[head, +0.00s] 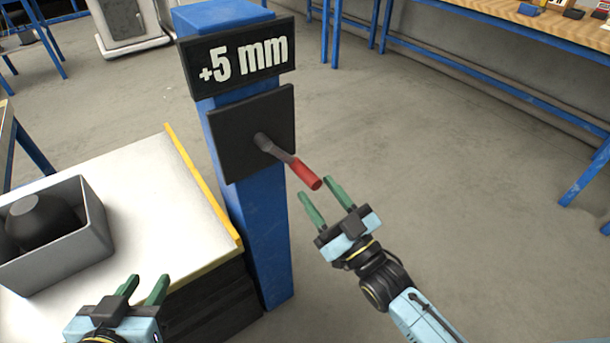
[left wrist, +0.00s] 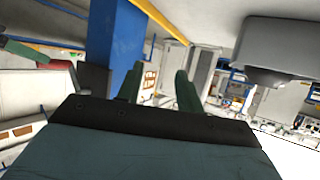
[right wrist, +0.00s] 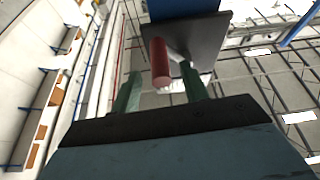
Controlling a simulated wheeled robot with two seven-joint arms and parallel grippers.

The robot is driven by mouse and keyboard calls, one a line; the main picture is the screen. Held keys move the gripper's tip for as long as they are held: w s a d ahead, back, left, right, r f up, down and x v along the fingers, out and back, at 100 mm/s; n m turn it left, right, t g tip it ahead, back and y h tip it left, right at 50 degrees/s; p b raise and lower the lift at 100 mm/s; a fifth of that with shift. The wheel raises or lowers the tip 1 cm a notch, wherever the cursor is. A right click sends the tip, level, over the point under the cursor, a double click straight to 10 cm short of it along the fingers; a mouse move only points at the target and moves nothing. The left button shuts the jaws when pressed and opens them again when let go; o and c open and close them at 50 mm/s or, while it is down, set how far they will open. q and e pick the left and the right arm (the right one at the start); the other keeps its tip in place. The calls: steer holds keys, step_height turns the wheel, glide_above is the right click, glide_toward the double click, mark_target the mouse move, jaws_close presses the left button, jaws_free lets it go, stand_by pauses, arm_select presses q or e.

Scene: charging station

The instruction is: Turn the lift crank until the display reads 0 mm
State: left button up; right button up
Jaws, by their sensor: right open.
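The display (head: 240,62) on the blue post reads +5 mm. Below it is a dark square plate (head: 230,128) with the lift crank (head: 283,153). The crank's arm points to the lower right and ends in a red handle (head: 307,176). My right gripper (head: 325,195) is open just below the handle, which appears apart from the green fingers. In the right wrist view the red handle (right wrist: 160,62) shows beyond and between the fingertips. My left gripper (head: 145,283) is over the white table at the lower left, its fingers apart with nothing visible between them.
A white table (head: 146,192) with a yellow edge (head: 205,190) stands left of the blue post (head: 262,235). A grey bin (head: 88,239) with dark rounded objects sits on it. Open floor (head: 440,170) lies to the right, with a workbench (head: 500,12) at the back.

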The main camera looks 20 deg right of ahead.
mark_target(309, 179)
steer(key=x, duration=0.4)
steer(key=shift+b, duration=0.4)
arm_select(q)
steer(key=shift+w+d+r+t+h, duration=0.3)
steer(key=shift+r+t, duration=0.25)
steer(key=shift+r, duration=0.3)
steer(key=shift+w+d+r+t+h, duration=0.2)
steer(key=shift+w+r+t, duration=0.1)
steer(key=shift+r+t, duration=0.4)
steer(key=shift+w+d+r+t+h, duration=0.25)
steer(key=shift+r+t, duration=0.2)
steer(key=shift+r, duration=0.5)
arm_select(e)
steer(key=shift+w+a+r, duration=0.25)
steer(key=shift+w, duration=0.4)
arm_select(q)
steer(key=shift+w, duration=0.1)
arm_select(e)
jaws_close()
